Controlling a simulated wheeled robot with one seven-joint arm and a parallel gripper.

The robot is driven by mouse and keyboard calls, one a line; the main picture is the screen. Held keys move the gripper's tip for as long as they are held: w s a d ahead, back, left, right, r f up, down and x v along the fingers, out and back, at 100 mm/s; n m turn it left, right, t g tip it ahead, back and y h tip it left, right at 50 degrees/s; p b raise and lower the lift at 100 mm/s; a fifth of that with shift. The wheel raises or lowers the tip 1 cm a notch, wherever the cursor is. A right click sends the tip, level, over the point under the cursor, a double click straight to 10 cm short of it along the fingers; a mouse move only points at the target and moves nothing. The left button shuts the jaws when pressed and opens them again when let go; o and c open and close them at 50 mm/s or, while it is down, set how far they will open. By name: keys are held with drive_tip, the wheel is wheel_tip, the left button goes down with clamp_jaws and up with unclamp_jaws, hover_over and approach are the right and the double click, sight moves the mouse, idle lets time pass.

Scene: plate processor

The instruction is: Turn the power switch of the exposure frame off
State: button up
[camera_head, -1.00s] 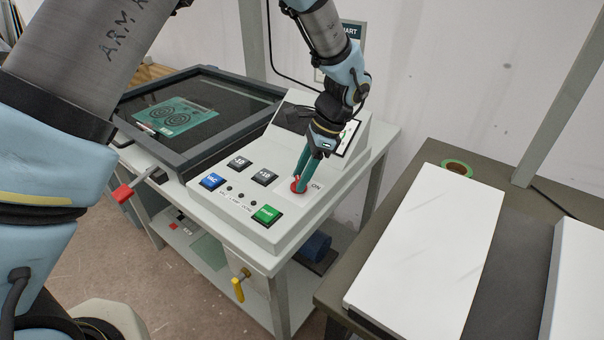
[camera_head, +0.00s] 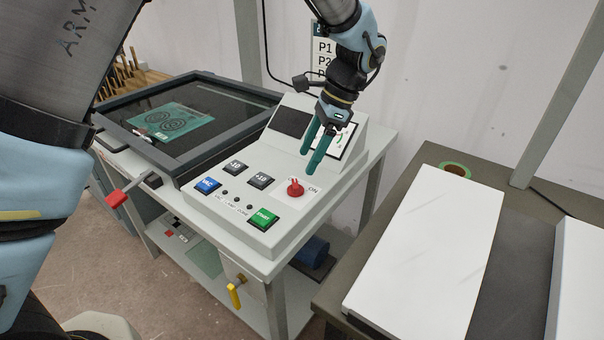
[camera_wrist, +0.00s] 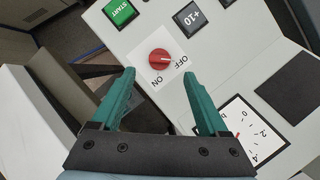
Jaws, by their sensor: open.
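The power switch (camera_head: 295,189) is a red round knob on a white label on the sloped control panel of the exposure frame (camera_head: 190,130). In the wrist view the knob (camera_wrist: 160,59) shows a pale pointer mark directed to the right, towards the word OFF. The word ON is below the knob there. My gripper (camera_head: 311,161) is open, its two green fingers apart and empty. It hangs above and behind the knob, not touching it. In the wrist view the gripper (camera_wrist: 158,75) has the knob beyond its fingertips, between them in the picture.
Beside the knob are a green START button (camera_head: 263,218), a blue button (camera_head: 207,186) and two dark buttons. A gauge (camera_head: 335,142) and a dark screen stand behind. A red-handled lever (camera_head: 117,199) sticks out at left. A dark table with white panels (camera_head: 430,250) stands at right.

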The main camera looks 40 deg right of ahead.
drive_tip(key=shift+v, duration=2.05)
drive_tip(key=w+a+n+g+h, duration=0.1)
drive_tip(key=w+a+n, duration=0.5)
drive_tip(key=a, duration=0.5)
drive_tip(key=w+a+n+g+h, duration=0.1)
drive_tip(key=w+a+n, duration=0.3)
drive_tip(key=w+a, duration=0.5)
drive_tip(key=s+a+f+n+h, duration=0.1)
drive_tip(key=a+n, duration=0.5)
drive_tip(key=a, duration=0.6)
drive_tip(key=s+a+f+n+t+h, duration=0.1)
drive_tip(key=a+n, duration=0.5)
drive_tip(key=a, duration=0.7)
drive_tip(key=shift+s+a+n, duration=0.3)
drive_tip(key=shift+s, duration=0.55)
drive_tip(key=shift+f, duration=0.1)
